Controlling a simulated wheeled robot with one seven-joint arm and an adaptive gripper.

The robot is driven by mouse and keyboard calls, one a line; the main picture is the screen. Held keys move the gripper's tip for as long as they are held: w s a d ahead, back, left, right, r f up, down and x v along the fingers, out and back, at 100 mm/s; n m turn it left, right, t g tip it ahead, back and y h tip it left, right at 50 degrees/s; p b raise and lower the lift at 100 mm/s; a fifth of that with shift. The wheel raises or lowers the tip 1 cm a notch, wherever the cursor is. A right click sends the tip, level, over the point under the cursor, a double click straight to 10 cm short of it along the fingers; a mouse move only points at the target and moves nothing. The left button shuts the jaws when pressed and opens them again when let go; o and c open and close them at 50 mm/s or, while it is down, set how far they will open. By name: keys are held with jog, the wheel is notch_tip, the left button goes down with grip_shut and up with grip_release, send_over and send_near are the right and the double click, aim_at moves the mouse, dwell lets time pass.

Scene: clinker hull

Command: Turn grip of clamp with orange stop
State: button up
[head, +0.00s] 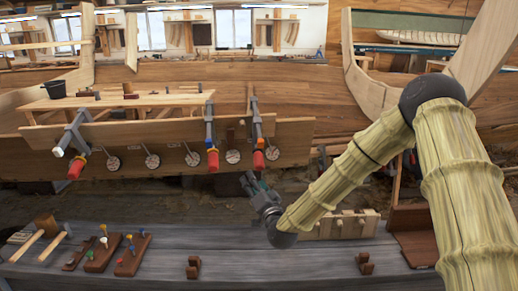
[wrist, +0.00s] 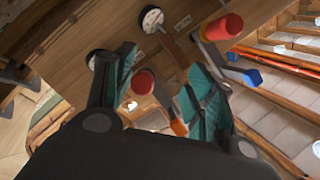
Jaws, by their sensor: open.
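The clamp with the orange stop is the right one of three on the hull plank in the head view. In the wrist view, the red grip (wrist: 143,83) shows between my open fingers (wrist: 160,66), nearer the left one. The orange stop (wrist: 178,128) shows lower, partly hidden by the right finger. I cannot tell whether a finger touches the grip.
A neighbouring clamp with a red grip (head: 213,160) hangs to the left; its blue stop (wrist: 243,75) shows in the wrist view. Another clamp (head: 76,167) hangs at far left. Round discs (head: 233,156) hang along the plank. The bench (head: 230,262) below carries tools and wooden blocks.

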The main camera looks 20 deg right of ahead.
aim_at(259, 163)
jog(key=s+d+r+n+g+h+p, duration=0.2)
jog(key=d+r+n+h+p, duration=0.15)
jog(key=n+p, duration=0.25)
jog(key=shift+h, duration=0.25)
jog(key=w, duration=1)
jog(key=shift+w+d+p, duration=0.1)
jog(key=shift+d+p, duration=0.25)
jog(key=shift+p, duration=0.05)
jog(key=c, duration=1)
